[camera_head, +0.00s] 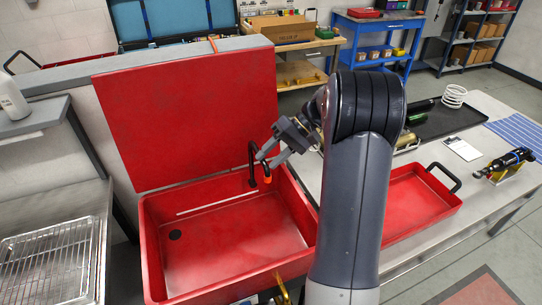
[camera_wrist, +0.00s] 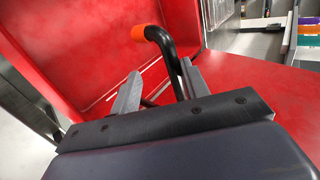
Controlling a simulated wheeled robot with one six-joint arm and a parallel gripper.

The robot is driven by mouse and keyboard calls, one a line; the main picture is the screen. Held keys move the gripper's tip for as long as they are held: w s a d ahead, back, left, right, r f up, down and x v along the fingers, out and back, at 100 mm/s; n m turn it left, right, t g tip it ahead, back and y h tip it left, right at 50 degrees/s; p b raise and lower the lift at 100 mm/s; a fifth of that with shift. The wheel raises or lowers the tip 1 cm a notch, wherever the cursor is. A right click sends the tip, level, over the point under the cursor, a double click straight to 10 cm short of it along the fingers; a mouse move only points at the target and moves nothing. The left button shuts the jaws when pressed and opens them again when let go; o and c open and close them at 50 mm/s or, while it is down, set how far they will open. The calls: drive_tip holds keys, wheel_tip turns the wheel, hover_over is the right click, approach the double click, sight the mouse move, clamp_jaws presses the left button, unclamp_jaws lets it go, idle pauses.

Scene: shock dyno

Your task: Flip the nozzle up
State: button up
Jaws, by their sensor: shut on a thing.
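The nozzle (camera_head: 252,160) is a bent black pipe with an orange tip, at the back of the red wash basin (camera_head: 158,250). Its orange tip (camera_head: 267,180) hangs down over the basin in the head view. My gripper (camera_head: 264,158) reaches it from the right. In the wrist view the nozzle (camera_wrist: 168,52) runs down between the two fingers of my gripper (camera_wrist: 160,82), which are shut on it. Its orange end (camera_wrist: 139,32) sticks out past the fingers at the top. The fingers hide part of the pipe.
The basin's red lid (camera_head: 185,110) stands open behind the nozzle. A red tray (camera_head: 415,205) with a black handle lies on the bench to the right, partly behind my arm. A wire rack (camera_head: 50,265) is at the left. The basin floor is mostly clear.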

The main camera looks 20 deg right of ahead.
drive_tip(key=shift+d, duration=0.15)
drive_tip(key=b+v, duration=0.1)
drive_tip(key=v, duration=0.9)
drive_tip(key=shift+d+r, duration=0.2)
drive_tip(key=shift+r, duration=0.05)
drive_tip(key=p+x, duration=0.1)
drive_tip(key=x, duration=0.9)
